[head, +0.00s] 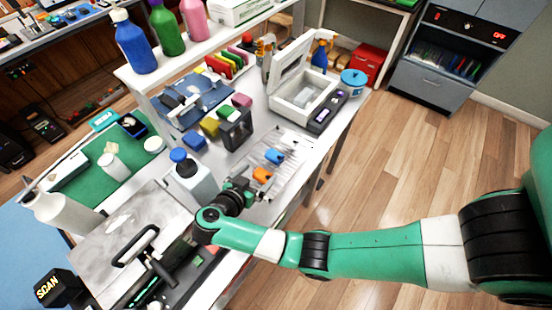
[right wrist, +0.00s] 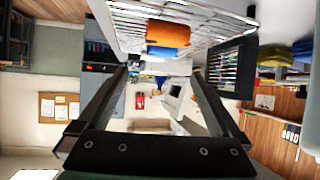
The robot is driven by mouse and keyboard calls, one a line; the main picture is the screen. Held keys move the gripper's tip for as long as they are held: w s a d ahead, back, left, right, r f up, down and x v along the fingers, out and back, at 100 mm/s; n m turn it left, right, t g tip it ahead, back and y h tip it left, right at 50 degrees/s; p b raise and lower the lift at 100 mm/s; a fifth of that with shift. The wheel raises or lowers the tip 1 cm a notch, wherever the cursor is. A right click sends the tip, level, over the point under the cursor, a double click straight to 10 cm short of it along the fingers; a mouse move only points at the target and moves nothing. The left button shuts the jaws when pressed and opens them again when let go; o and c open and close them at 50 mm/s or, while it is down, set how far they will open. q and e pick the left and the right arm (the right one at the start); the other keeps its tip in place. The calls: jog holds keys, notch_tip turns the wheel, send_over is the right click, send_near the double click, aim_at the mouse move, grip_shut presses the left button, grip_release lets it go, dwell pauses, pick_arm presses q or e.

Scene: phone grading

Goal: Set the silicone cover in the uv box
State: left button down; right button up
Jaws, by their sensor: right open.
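The uv box appears to be the white box (head: 303,95) with its lid raised, at the back right of the table. Its inside is pale. An orange piece (head: 262,175) and a blue piece (head: 274,156) sit on a light wire rack (head: 292,150); I cannot tell which, if either, is the silicone cover. My right gripper (head: 243,187) is close to the rack's near left end, beside the orange piece. In the right wrist view its fingers (right wrist: 162,72) are apart with nothing between them, and the orange piece (right wrist: 168,33) shows beyond them. My left gripper is not in view.
A white bottle with a blue cap (head: 190,178) stands close left of my right gripper. A dark slotted holder (head: 236,127) and coloured blocks stand behind. Open floor lies right of the table.

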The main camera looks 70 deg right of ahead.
aim_at(272, 159)
jog(key=b+x, duration=0.2)
jog(key=x, duration=0.3)
jog(key=shift+d+f, duration=0.2)
jog(key=shift+d, duration=0.1)
jog(key=shift+w+d, duration=0.1)
jog(key=shift+d, duration=0.35)
jog(key=shift+f+b, duration=0.2)
jog(key=shift+b, duration=0.15)
jog(key=b+x, duration=0.2)
jog(key=x, duration=0.2)
jog(key=shift+f+b, duration=0.2)
jog(key=shift+b, duration=0.1)
jog(key=shift+d, duration=0.4)
jog(key=shift+c, duration=0.3)
